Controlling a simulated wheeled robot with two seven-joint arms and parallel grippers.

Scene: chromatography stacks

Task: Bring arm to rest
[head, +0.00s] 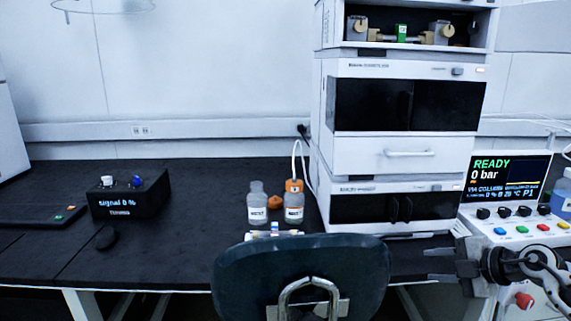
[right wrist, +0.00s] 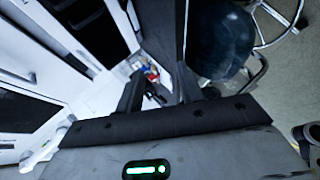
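My right gripper (head: 431,265) is at the lower right of the head view, in front of the bench edge and to the right of the chair. Its two dark fingers are apart with nothing between them. In the right wrist view the gripper (right wrist: 157,88) also shows its fingers spread and empty. My left gripper and left arm are not in view.
A dark chair (head: 300,270) stands at the bench front, left of my right gripper. The control panel (head: 515,232) reads READY, 0 bar.

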